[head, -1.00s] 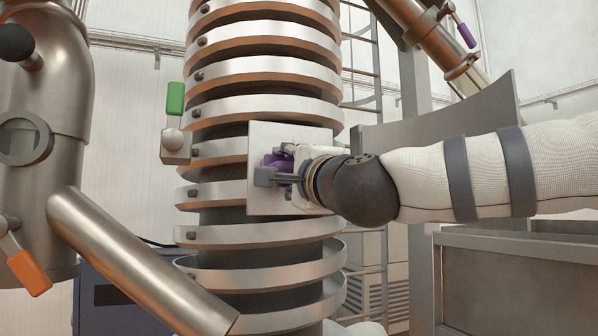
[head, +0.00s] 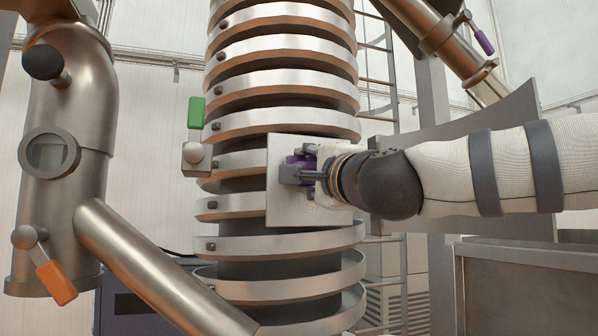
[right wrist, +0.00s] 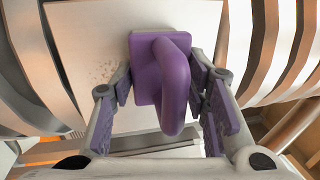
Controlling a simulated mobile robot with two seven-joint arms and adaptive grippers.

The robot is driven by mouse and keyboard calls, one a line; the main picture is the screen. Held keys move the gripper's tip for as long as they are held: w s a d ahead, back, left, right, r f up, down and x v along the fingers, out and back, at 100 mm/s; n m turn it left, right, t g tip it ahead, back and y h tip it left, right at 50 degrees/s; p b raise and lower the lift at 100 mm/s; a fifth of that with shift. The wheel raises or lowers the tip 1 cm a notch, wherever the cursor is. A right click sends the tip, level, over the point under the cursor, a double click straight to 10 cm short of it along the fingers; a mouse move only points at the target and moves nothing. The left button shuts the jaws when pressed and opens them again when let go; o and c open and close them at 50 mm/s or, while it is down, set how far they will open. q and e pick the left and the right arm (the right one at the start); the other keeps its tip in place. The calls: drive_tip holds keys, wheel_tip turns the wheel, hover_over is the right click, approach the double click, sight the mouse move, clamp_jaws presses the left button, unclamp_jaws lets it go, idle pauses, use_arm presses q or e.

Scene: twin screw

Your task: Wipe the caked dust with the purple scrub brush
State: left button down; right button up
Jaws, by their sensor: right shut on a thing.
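The purple scrub brush (head: 301,162) is against the pale square plate (head: 283,211) on the front of the spiral column. In the right wrist view its looped purple handle (right wrist: 174,80) points toward the camera and its flat base lies on or very near the plate. Its bristles are hidden. My right gripper (head: 297,174) is shut on the brush, with a finger on each side of the handle in the wrist view. Small brown specks of caked dust (right wrist: 103,74) show on the plate left of the brush. My left gripper is not in view.
Metal spiral bands (head: 290,100) ring the column above and below the plate. A green-handled lever (head: 195,113) sticks out left of it. A steel pipe with an orange handle (head: 56,283) stands at the left. A grey bin (head: 525,275) is at lower right.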

sight(293, 161)
drive_tip(key=w+d, duration=0.3)
drive_tip(key=d, duration=0.6)
drive_tip(key=shift+r, duration=0.75)
drive_tip(key=shift+s+a, duration=0.25)
drive_tip(key=shift+a, duration=0.5)
drive_tip(key=shift+s+a, duration=0.2)
drive_tip(key=shift+a, duration=0.6)
drive_tip(key=shift+s+a, duration=0.25)
drive_tip(key=shift+a, duration=0.5)
drive_tip(key=shift+s+a, duration=0.45)
drive_tip(key=shift+a, duration=0.8)
drive_tip(key=shift+s+a, duration=0.4)
drive_tip(key=shift+a, duration=0.85)
drive_tip(key=shift+s+a, duration=0.45)
drive_tip(key=shift+a, duration=0.8)
drive_tip(key=shift+d, duration=0.1)
drive_tip(key=shift+r+v, duration=0.2)
drive_tip(key=shift+v, duration=0.8)
drive_tip(key=shift+r+v, duration=0.15)
drive_tip(key=shift+v, duration=0.8)
drive_tip(key=shift+r+v, duration=0.2)
drive_tip(key=shift+v, duration=0.8)
drive_tip(key=shift+s, duration=0.15)
